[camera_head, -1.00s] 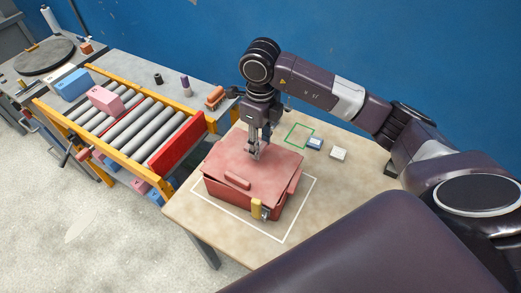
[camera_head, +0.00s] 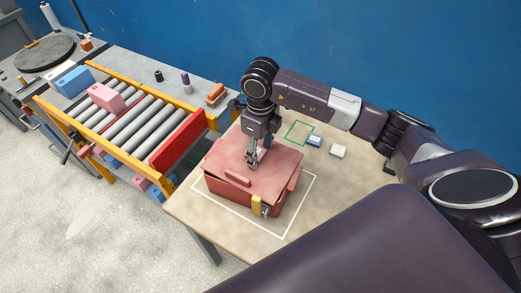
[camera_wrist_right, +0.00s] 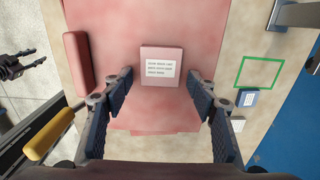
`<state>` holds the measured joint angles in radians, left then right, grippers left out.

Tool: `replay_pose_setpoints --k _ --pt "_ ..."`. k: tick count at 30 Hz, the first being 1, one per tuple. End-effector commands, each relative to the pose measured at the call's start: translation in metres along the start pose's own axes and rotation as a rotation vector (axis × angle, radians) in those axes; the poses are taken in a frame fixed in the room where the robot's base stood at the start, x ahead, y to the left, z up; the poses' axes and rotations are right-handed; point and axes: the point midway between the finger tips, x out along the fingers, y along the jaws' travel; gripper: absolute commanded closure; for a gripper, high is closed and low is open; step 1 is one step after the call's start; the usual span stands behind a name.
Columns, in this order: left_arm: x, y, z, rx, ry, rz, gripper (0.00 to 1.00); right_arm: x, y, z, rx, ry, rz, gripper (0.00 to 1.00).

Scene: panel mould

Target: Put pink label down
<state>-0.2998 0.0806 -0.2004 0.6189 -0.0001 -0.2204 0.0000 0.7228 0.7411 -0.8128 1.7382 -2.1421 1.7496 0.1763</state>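The pink label (camera_wrist_right: 161,66) is a small square with a white patch of printed text. In the right wrist view it lies flat against the pink-red lid of the box (camera_wrist_right: 140,25), between and just beyond my right fingertips. My right gripper (camera_wrist_right: 160,78) is open, with a clear gap on each side of the label. In the head view the right gripper (camera_head: 252,163) points down at the lid of the red box (camera_head: 240,193), and the label cannot be made out there. A dark claw at the left edge of the right wrist view looks like my left gripper (camera_wrist_right: 20,66); its opening is unclear.
The box stands inside a white outline on the beige table (camera_head: 200,222). A green square outline (camera_head: 299,132), a blue block (camera_head: 314,141) and a white block (camera_head: 337,151) are behind it. A roller conveyor (camera_head: 130,122) with a pink block (camera_head: 106,98) stands left.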

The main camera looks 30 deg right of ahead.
Motion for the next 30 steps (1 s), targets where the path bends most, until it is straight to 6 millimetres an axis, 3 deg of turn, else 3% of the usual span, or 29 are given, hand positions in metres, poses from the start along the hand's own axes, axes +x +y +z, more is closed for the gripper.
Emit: replay_pose_setpoints --k 8,10,19,24,30 --pt "-0.006 0.0 -0.002 0.0 0.002 0.0 0.65 -0.006 0.0 0.0 0.0 0.0 0.001 0.47" --pt "0.003 0.0 -0.002 0.0 0.003 0.0 0.65 -0.011 -0.001 0.001 0.0 -0.003 -0.002 0.47" --pt "0.027 0.001 0.0 -0.001 0.004 0.0 0.65 -0.076 -0.001 0.001 -0.001 -0.006 -0.004 0.47" --pt "0.031 0.001 0.001 -0.001 0.003 0.0 0.65 -0.108 -0.001 0.001 0.001 -0.003 -0.003 0.47" --pt "0.032 0.001 0.001 -0.001 0.003 0.0 0.65 -0.121 -0.001 0.0 0.001 0.0 -0.001 0.47"
